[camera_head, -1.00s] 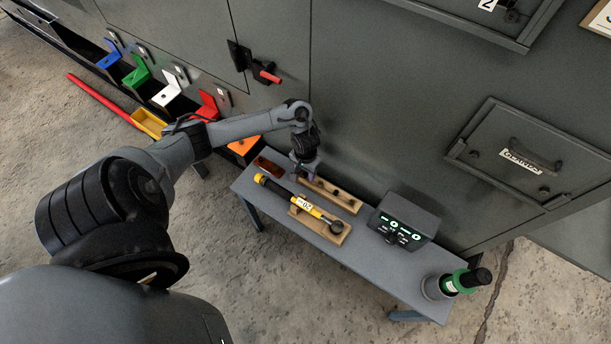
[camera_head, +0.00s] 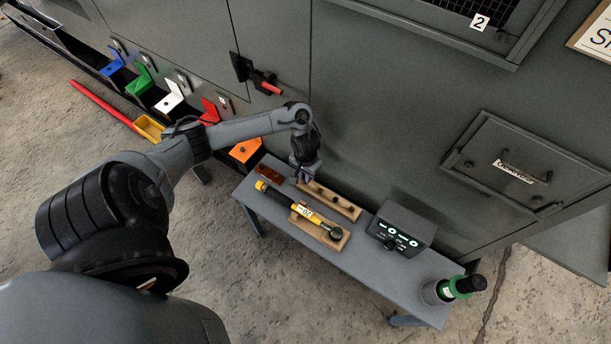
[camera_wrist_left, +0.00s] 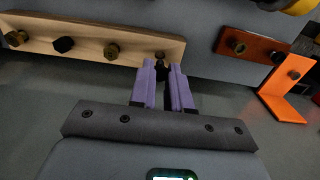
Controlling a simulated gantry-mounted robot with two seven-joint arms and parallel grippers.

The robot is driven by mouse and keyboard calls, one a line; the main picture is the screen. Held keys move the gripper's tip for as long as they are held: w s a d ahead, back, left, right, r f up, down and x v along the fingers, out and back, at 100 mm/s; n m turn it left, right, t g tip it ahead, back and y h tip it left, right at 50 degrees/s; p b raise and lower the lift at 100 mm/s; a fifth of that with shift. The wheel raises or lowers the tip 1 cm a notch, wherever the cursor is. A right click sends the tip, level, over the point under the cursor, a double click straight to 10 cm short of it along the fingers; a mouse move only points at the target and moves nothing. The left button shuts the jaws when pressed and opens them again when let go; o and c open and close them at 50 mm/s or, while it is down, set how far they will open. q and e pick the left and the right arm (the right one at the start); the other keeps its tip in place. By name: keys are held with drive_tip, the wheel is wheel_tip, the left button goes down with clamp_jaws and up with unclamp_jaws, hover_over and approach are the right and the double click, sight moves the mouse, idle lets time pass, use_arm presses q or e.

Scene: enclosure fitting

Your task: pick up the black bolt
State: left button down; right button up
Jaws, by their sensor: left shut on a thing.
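The black bolt (camera_wrist_left: 161,72) shows as a small dark piece between the fingertips of my left gripper (camera_wrist_left: 163,75) in the left wrist view. The purple fingers are shut on it, right at the end of a light wooden rack (camera_wrist_left: 85,40). I cannot tell whether the bolt is clear of the rack. Another dark bolt (camera_wrist_left: 63,44) sits in the rack between brass-coloured ones. In the head view, my left gripper (camera_head: 304,175) is over the left end of the rack (camera_head: 335,200), and its fingers mostly hide the bolt. My right gripper is not in view.
On the grey table (camera_head: 375,290) lie a yellow-black torque wrench (camera_head: 300,210) on a wooden holder and a red-brown block (camera_head: 270,170). A dark box with green displays (camera_head: 400,232) and a green bottle in a cup (camera_head: 458,286) stand to the right. The cabinet wall rises close behind.

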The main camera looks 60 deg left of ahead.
use_arm(q)
drive_tip(key=w+d+r+p, duration=0.2)
drive_tip(key=d+r+p, duration=0.9)
drive_tip(key=p, duration=0.2)
drive_tip(key=shift+d, duration=0.25)
idle(0.6)
idle(0.4)
